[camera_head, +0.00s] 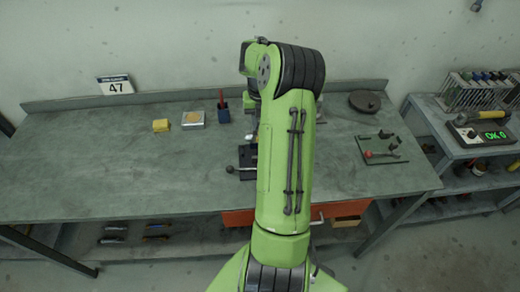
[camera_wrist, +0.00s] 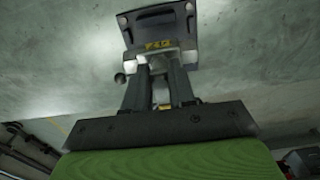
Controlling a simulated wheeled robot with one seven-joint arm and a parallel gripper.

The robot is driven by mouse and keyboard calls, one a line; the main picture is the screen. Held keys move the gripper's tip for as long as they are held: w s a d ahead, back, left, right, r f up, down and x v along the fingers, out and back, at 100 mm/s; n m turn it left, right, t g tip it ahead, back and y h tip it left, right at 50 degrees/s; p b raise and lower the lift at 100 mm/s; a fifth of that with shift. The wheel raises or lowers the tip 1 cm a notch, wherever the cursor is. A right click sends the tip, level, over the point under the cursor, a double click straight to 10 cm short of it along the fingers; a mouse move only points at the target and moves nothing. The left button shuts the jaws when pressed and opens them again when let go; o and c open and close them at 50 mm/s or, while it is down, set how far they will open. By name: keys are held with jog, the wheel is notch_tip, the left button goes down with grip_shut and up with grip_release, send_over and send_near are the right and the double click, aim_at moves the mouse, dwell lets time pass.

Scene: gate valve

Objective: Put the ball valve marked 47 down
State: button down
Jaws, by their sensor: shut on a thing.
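My gripper (camera_wrist: 160,66) shows in the wrist view with both fingers closed in on a pale metal thing (camera_wrist: 187,56), seemingly the ball valve. A small yellow marking sits at its top edge; I cannot read it surely. A dark grey block (camera_wrist: 160,18) lies just beyond the fingertips; I cannot tell whether it touches the held thing. A small round knob (camera_wrist: 119,78) shows left of the fingers. A black fixture (camera_head: 246,163) with a ball-ended lever stands partly behind my arm on the bench.
The green-grey bench (camera_head: 90,165) has clear room at left. A sign reading 47 (camera_head: 116,86) stands at its back left. A green board (camera_head: 380,150) and dark disc (camera_head: 364,102) are right.

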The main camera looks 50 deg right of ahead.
notch_tip(320, 180, down, 8)
jog(key=shift+w, duration=0.1)
jog(key=shift+f, duration=0.1)
jog(key=c, duration=0.9)
grip_release()
jog(key=shift+c, duration=0.2)
